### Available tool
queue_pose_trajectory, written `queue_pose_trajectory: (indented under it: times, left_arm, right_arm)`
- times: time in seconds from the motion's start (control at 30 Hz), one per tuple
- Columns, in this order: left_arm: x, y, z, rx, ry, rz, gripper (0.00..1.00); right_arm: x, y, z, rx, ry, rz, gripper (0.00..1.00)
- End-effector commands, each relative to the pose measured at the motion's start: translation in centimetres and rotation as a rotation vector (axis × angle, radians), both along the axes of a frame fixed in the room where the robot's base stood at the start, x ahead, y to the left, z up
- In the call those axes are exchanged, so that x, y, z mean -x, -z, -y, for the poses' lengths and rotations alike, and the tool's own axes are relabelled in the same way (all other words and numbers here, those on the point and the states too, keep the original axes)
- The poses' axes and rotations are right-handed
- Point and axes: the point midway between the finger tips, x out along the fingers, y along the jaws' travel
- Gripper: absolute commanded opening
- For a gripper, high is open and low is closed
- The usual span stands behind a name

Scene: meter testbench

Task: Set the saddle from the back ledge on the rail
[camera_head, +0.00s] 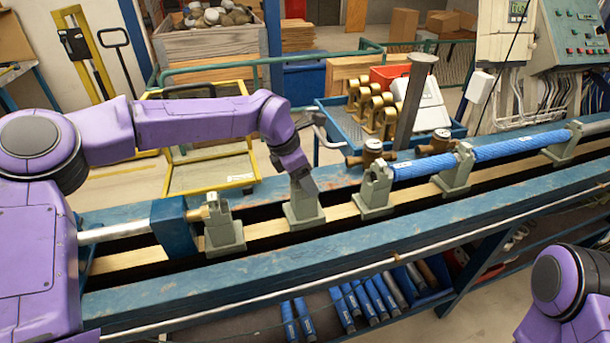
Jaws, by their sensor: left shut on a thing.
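My left gripper (303,188) reaches down over the bench and is shut on a grey-green saddle (304,214). The saddle is upright, with its base at the pale rail (268,229); I cannot tell if it rests on the rail or hangs just above. It is between a saddle with a brass fitting (223,232) on the left and another saddle (375,193) on the right. The gripper hides the saddle's top. The blue back ledge (340,177) runs behind the rail. My right gripper is out of view; only part of that arm shows at lower right.
Blue pipes (510,148) lie in saddles (455,178) along the right of the bench. Brass meters (372,152) stand on the back ledge, near a grey post (413,100). A blue clamp block (174,226) is at left. Loose blue pipes (370,298) lie on the shelf below.

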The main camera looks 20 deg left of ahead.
Motion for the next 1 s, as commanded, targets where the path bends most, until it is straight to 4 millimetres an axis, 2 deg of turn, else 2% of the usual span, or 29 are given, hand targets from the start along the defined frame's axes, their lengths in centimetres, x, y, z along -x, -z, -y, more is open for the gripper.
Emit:
queue_pose_trajectory:
  times: [0.1,1.0]
  left_arm:
    - [-0.07,-0.44,-0.01,0.000,0.000,-0.004,0.00]
    - [0.33,0.09,0.15,0.000,0.002,-0.005,0.00]
  right_arm:
    - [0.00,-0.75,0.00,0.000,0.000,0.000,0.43]
    - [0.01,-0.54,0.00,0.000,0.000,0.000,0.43]
